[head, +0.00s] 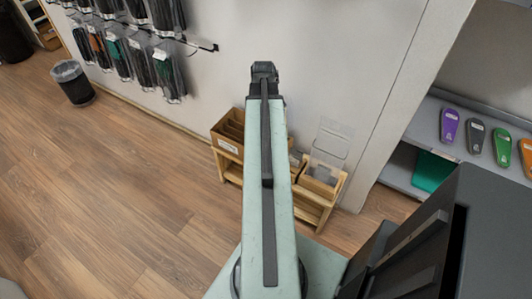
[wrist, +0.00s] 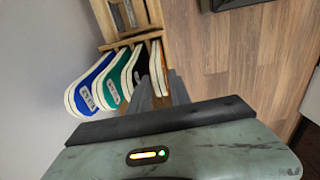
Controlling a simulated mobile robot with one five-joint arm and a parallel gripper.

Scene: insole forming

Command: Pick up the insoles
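In the wrist view, a blue insole (wrist: 86,88), a green insole (wrist: 117,78) and a dark insole (wrist: 140,66) with pale edges stand side by side at a wooden rack (wrist: 123,42). In the head view my arm's end is near the wall, and the fingers are hidden.
A low wooden rack (head: 326,209) with boxes stands by the wall, partly behind my arm. Packaged items (head: 165,70) hang on the wall. A bin (head: 72,82) stands on the left. A shelf (head: 399,176) at right bears colored insoles. The wood floor (head: 110,190) at left is clear.

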